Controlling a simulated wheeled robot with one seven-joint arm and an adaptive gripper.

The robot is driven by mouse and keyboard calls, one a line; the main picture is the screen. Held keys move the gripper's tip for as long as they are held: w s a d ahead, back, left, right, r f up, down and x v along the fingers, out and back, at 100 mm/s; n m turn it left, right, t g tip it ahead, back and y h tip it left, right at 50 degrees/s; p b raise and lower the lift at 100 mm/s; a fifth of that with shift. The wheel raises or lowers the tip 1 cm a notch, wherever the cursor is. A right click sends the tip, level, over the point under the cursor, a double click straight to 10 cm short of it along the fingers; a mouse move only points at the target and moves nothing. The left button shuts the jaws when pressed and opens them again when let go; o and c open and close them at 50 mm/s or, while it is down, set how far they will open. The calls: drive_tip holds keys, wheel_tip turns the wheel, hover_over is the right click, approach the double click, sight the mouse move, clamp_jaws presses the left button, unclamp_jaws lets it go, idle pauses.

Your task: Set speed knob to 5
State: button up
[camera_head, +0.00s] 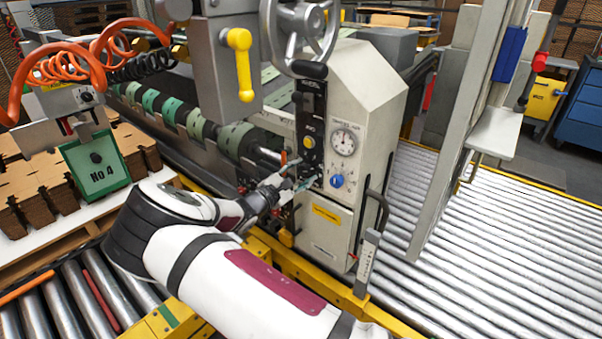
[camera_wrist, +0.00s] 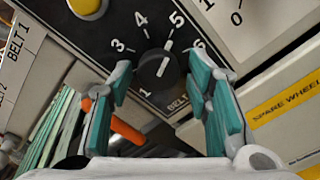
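The speed knob (camera_wrist: 158,70) is a round black dial with a white pointer line, on a black panel in the wrist view. White numbers 1, 3, 4, 5 and 6 show around it. The pointer line is directed up and slightly right, toward the 5 (camera_wrist: 177,20). My gripper (camera_wrist: 160,78) is open, its teal-padded fingers spread to the left and right of the knob with a visible gap on both sides. In the head view my gripper (camera_head: 287,188) is at the front of the grey machine cabinet (camera_head: 365,85); the knob is hard to make out there.
A yellow button (camera_head: 309,142) sits above the knob area. A dial gauge (camera_head: 345,140) and a blue knob (camera_head: 336,181) are to the right on the cabinet. An orange-tipped lever (camera_wrist: 127,132) shows below the knob, near my left finger. A handwheel (camera_head: 303,35) is above.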

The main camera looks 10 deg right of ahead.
drive_tip(key=shift+a, duration=0.1)
drive_tip(key=v, duration=1.2)
idle(0.4)
